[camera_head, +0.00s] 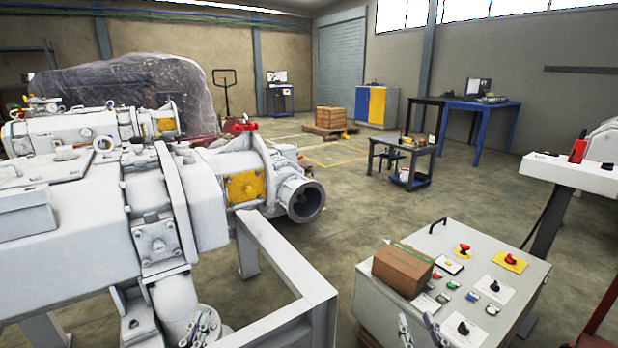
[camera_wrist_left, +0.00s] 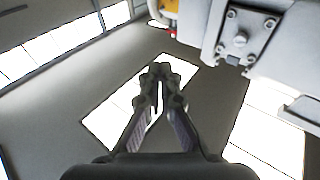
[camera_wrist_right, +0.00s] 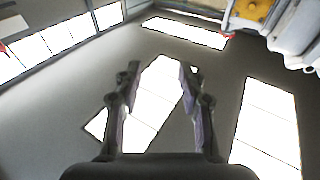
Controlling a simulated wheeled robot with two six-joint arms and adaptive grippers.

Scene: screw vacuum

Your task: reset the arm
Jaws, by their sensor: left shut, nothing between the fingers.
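My left gripper (camera_head: 203,326) is at the bottom of the head view, in front of the white pump's lower pipe (camera_head: 180,305). In the left wrist view its fingers (camera_wrist_left: 161,75) meet at the tips, with nothing between them. My right gripper (camera_head: 418,326) is at the bottom edge of the head view, in front of the control cabinet (camera_head: 375,300). In the right wrist view its fingers (camera_wrist_right: 158,78) are apart and empty. Both wrist cameras look up toward the ceiling and its bright windows. Most of both arms is out of the head view.
The large white pump (camera_head: 75,225) fills the left, with a grey frame (camera_head: 285,265) beside it. A cardboard box (camera_head: 403,268) sits on the cabinet top among buttons and red knobs. A white stand (camera_head: 570,172) is at right. Open floor (camera_head: 400,215) lies beyond.

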